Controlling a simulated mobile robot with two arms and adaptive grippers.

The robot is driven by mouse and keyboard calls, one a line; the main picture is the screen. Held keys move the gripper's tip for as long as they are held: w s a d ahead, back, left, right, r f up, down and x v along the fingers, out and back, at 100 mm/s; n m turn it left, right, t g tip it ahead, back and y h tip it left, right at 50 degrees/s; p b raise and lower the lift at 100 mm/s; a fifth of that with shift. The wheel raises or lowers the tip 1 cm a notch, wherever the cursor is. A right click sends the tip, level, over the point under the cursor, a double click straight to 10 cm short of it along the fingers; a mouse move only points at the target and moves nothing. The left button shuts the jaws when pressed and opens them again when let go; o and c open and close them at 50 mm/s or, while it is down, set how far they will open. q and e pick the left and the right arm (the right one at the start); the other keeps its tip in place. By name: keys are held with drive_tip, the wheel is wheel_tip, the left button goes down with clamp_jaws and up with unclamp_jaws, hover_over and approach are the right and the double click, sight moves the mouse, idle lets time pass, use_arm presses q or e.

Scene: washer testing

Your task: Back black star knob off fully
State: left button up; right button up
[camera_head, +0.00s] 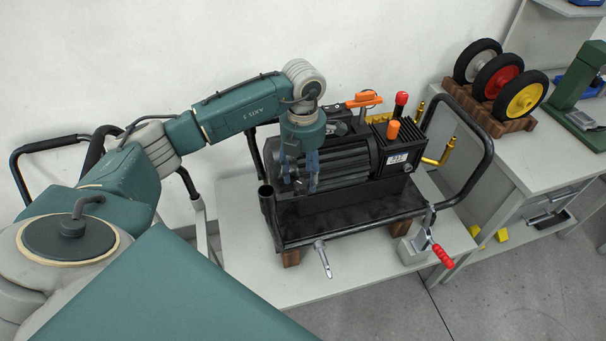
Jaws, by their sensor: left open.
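My left gripper (299,184) points down at the left end of the black pressure washer (345,160), in front of its finned motor. Its two blue-grey fingers are apart. A small dark shape lies between or just behind the fingertips; I cannot tell whether it is the black star knob or whether the fingers touch it. No star knob shows clearly elsewhere. My right gripper is not in view.
The washer sits in a black tubular frame (489,160) on a grey table (235,205). A red-handled crank clamp (442,256) and a metal rod (323,260) stick out in front. An orange-handled part (365,99) is behind my gripper. Three wheels (500,78) stand on a wooden rack at right.

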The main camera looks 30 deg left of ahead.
use_arm(q)
drive_tip(key=shift+f, duration=1.2)
drive_tip(key=c, duration=1.1)
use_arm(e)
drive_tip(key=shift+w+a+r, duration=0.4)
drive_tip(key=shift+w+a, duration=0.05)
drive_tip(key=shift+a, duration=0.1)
use_arm(q)
drive_tip(key=shift+w+r, duration=0.15)
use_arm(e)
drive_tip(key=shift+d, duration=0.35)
